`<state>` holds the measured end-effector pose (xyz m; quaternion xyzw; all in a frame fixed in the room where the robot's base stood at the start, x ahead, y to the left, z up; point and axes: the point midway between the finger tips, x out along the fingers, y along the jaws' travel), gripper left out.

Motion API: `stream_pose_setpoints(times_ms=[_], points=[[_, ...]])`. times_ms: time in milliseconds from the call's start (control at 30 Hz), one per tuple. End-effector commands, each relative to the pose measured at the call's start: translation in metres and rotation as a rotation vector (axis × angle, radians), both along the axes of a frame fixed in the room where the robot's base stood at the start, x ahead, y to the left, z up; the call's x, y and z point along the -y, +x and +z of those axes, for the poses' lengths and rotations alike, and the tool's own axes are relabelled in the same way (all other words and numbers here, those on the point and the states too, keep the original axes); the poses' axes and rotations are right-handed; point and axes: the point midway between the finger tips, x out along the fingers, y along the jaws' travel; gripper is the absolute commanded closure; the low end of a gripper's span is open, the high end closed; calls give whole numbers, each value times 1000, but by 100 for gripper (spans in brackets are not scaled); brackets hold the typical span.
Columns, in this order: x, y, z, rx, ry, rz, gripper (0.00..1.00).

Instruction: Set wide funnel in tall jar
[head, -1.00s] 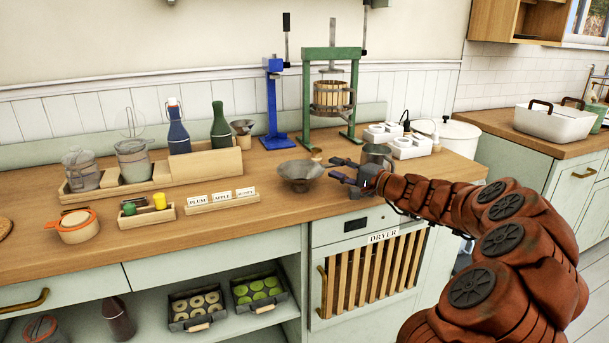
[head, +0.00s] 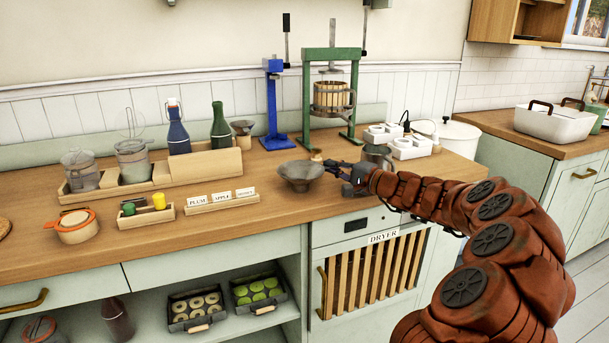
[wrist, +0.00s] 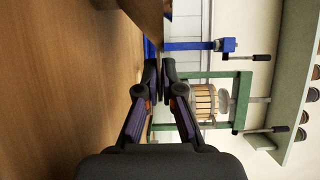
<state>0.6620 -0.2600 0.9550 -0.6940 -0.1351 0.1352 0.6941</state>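The wide funnel (head: 300,176) is a grey, wide-rimmed funnel standing on the wooden counter near its front edge. My gripper (head: 331,167) is just right of the funnel's rim; I cannot tell whether they touch. In the wrist view my gripper (wrist: 159,68) has its fingertips almost together, with nothing visible between them. The funnel cannot be made out in the wrist view. A grey, glassy jar (head: 376,154) stands behind my wrist, partly hidden. Two other glassy jars, one at the left (head: 80,171) and one beside it (head: 133,161), stand in a wooden rack. I cannot tell which is the tall jar.
A green press (head: 332,99) and a blue press (head: 275,105) stand at the back. A small brown cup (head: 316,155) is behind the funnel. A label holder (head: 221,203) lies left of the funnel. Bare counter (head: 255,172) lies between the funnel and the rack.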

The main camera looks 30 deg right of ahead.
Motion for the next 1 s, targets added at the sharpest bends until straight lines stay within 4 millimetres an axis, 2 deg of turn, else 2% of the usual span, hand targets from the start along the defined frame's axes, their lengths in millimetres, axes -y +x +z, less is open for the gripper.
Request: stream_pose_setpoints(times_ms=[333, 1000], points=[[0, 0, 3, 0, 0, 0, 100], [0, 0, 30, 1, -1, 0, 100]])
